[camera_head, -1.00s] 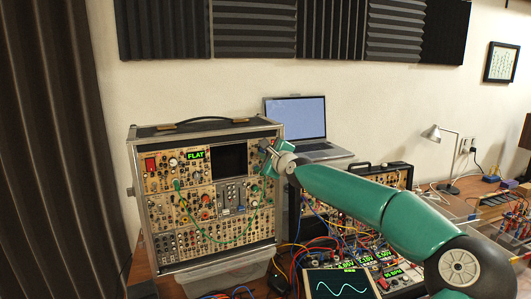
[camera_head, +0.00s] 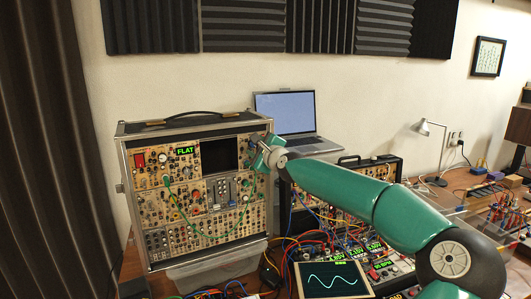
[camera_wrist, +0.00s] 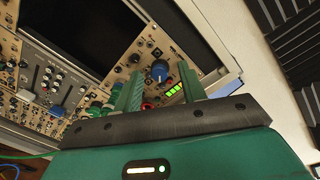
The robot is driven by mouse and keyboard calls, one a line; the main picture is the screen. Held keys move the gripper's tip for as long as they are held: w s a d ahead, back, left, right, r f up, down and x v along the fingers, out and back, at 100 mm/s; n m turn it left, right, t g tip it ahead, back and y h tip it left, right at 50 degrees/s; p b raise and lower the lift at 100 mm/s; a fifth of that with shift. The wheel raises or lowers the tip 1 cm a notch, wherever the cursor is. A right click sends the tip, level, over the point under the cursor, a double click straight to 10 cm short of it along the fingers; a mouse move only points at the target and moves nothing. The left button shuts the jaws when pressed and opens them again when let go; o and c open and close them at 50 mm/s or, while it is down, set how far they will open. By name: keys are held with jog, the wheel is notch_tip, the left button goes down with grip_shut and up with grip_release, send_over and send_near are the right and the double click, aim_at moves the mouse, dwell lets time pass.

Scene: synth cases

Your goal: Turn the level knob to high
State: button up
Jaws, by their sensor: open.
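A blue knob (camera_wrist: 160,71) stands on the beige panel in the wrist view, just right of the dark screen. A row of lit green bars (camera_wrist: 174,90) is below and to the right of it. My gripper (camera_wrist: 160,72) is open, with one green finger on each side of the knob in the picture; I cannot tell whether they touch it. A small pale mark shows on the knob, but its exact direction is unclear. In the head view my gripper (camera_head: 262,152) is at the upper right of the synth case (camera_head: 128,208) and hides the knob.
The case's dark screen (camera_head: 219,155) and a green "FLAT" display (camera_head: 185,151) are left of my gripper. A green cable (camera_head: 205,237) loops across the panel. A laptop (camera_head: 287,113) stands behind, and a second case (camera_head: 385,172) is at the right, beneath my arm.

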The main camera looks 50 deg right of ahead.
jog(key=v, duration=1.3)
jog(key=shift+s, duration=0.15)
jog(key=shift+a, duration=0.15)
